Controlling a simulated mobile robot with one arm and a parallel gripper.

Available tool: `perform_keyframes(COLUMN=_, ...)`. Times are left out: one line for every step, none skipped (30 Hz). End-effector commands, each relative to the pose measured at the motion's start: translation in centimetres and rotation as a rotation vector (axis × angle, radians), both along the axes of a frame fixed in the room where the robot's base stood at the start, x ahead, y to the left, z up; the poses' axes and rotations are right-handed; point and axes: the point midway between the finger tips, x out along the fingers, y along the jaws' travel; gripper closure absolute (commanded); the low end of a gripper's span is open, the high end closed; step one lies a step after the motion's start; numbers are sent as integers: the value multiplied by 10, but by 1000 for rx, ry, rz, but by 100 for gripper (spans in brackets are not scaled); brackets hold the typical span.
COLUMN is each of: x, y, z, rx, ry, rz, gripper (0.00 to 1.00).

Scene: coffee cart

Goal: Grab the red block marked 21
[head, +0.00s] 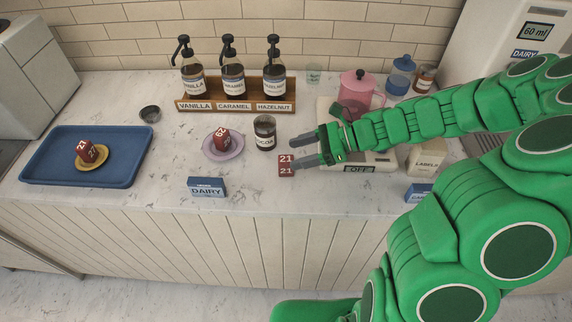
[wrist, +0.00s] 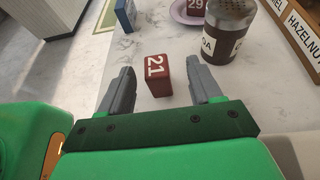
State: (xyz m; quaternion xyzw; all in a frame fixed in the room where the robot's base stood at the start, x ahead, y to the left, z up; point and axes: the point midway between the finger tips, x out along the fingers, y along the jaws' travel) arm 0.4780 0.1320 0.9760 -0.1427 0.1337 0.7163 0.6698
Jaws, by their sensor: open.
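The red block marked 21 (head: 286,166) stands on the marble counter near its front edge, in front of the dark jar. It also shows in the wrist view (wrist: 158,77), with its white number readable. My gripper (head: 296,151) is open and empty, reaching in from the right with its fingertips close to the block. In the wrist view my gripper (wrist: 163,74) has one grey finger on each side of the block, with a visible gap on both sides. I cannot tell how far the fingertips are above the counter.
A dark cocoa jar (head: 265,133) stands just behind the block. A lilac saucer (head: 236,150) holds a red block marked 29 (head: 221,137). Left, a blue tray (head: 50,173) holds a block marked 27 (head: 86,151) on a yellow plate. A dairy sign (head: 207,187) stands front left.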

Motion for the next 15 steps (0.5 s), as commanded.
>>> perform_keyframes(x=-1, y=5, z=-2, rx=1, ry=1, rz=2, gripper=36)
perform_keyframes(x=-1, y=8, z=-3, rx=2, ry=1, rz=3, gripper=36)
perform_keyframes(x=-2, y=11, z=-4, rx=3, ry=0, rz=3, gripper=36)
perform_keyframes(x=-2, y=14, z=-5, rx=3, ry=0, rz=3, gripper=36)
perform_keyframes(x=-2, y=15, z=-5, rx=3, ry=0, rz=3, gripper=36)
perform_keyframes(x=-2, y=17, z=-6, rx=3, ry=0, rz=3, gripper=36)
perform_keyframes(x=-3, y=18, z=-7, rx=3, ry=0, rz=3, gripper=36)
perform_keyframes(x=-3, y=19, z=-7, rx=3, ry=0, rz=3, gripper=36)
perform_keyframes(x=-3, y=22, z=-9, rx=2, ry=0, rz=3, gripper=36)
perform_keyframes(x=-4, y=24, z=-10, rx=2, ry=0, rz=2, gripper=36)
perform_keyframes(x=-5, y=26, z=-11, rx=2, ry=1, rz=2, gripper=36)
perform_keyframes(x=-6, y=31, z=-13, rx=2, ry=1, rz=3, gripper=36)
perform_keyframes(x=-7, y=34, z=-15, rx=2, ry=2, rz=4, gripper=36)
perform_keyframes(x=-9, y=38, z=-16, rx=4, ry=3, rz=6, gripper=36)
perform_keyframes(x=-10, y=44, z=-19, rx=5, ry=4, rz=6, gripper=36)
